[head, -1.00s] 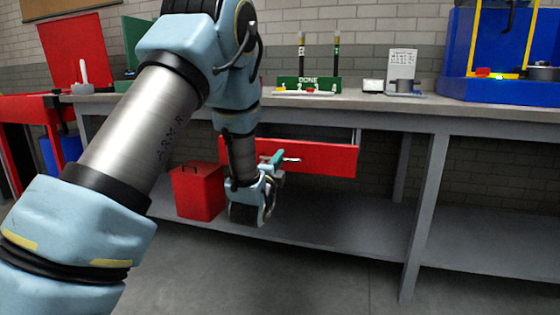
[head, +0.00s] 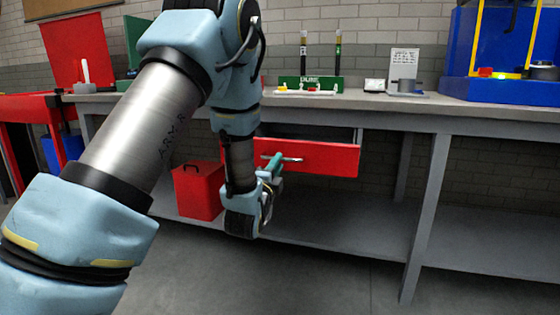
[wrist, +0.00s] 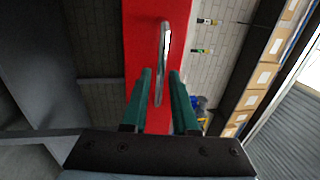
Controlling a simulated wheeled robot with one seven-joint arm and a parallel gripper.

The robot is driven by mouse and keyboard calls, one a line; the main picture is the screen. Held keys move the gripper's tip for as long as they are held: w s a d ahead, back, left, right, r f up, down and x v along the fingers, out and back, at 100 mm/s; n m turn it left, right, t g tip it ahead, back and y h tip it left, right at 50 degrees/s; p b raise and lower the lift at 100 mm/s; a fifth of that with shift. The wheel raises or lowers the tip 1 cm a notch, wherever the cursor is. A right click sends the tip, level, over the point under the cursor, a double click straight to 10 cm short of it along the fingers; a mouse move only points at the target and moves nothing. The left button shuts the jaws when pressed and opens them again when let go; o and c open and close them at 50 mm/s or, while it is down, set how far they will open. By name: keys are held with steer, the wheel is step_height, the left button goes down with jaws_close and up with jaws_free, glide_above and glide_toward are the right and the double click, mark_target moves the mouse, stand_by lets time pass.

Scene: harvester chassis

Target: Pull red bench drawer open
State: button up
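The red bench drawer (head: 325,158) is under the grey workbench in the head view, standing partly out, with a dark gap above its front. Its silver handle (head: 291,159) is on the front face. In the wrist view the red drawer front (wrist: 140,40) fills the middle, and the handle (wrist: 164,50) runs lengthwise between and beyond my green fingertips. My gripper (head: 271,168) is just in front of the drawer. In the wrist view my gripper (wrist: 161,75) is open, with a gap between the fingers and no clear contact with the handle.
A red box (head: 197,190) stands on the lower shelf (head: 340,230), left of my gripper. A grey bench leg (head: 425,210) is to the right. The bench top (head: 410,103) holds a green stand (head: 310,84) and a blue fixture (head: 490,88). The floor in front is clear.

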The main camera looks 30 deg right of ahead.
steer(key=v, duration=0.7)
steer(key=shift+s+a, duration=0.15)
steer(key=shift+s, duration=0.05)
